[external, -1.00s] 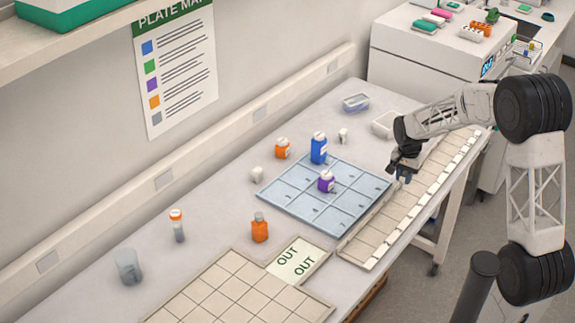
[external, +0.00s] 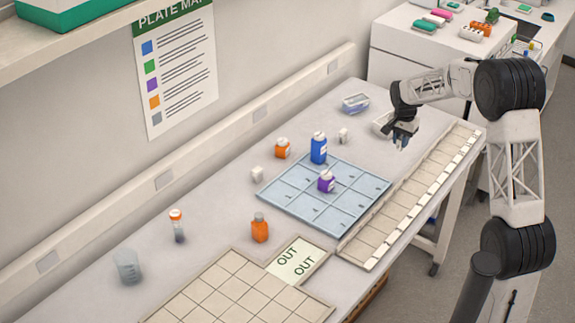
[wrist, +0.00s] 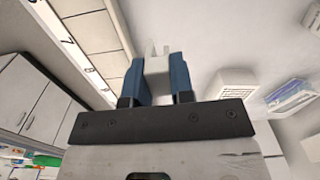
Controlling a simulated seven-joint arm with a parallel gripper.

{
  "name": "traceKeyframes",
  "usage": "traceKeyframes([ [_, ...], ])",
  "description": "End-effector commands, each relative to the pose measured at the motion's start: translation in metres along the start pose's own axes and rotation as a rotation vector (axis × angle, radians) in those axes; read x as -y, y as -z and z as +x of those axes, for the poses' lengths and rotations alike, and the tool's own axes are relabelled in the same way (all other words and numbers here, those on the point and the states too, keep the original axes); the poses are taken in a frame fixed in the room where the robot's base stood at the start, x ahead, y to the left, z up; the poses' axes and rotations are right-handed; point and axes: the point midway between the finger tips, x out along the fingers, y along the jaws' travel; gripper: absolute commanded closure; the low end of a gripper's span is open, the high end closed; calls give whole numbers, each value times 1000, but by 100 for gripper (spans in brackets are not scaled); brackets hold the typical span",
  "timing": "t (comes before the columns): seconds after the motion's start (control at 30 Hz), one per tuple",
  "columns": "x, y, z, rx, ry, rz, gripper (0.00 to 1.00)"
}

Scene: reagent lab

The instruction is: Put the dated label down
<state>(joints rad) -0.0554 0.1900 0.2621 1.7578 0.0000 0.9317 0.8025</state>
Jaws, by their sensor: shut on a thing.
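My gripper (external: 402,143) hangs above the back right part of the bench, beside the long beige strip. In the wrist view my gripper (wrist: 160,72) has its two blue fingers shut on a small white piece, taken to be the dated label (wrist: 156,63). No writing on it can be read, and in the external view it is too small to make out. The beige strip (external: 408,197), with white tabs along its right side, runs along the bench's front edge. It also shows at the upper left of the wrist view (wrist: 92,38).
A blue gridded mat (external: 285,190) bears a blue bottle (external: 319,150) and a purple bottle (external: 326,183). A white tray (external: 381,124) and a clear box (external: 356,103) sit behind my gripper.

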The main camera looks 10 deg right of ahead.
Motion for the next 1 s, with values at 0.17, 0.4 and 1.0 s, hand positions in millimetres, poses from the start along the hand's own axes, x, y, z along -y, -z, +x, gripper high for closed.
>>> traceKeyframes([
  [0.17,16,30,-5,0,0,16,99],
  [0.4,30,59,-10,0,0,32,99],
  [1.0,36,71,-12,0,0,39,99],
])
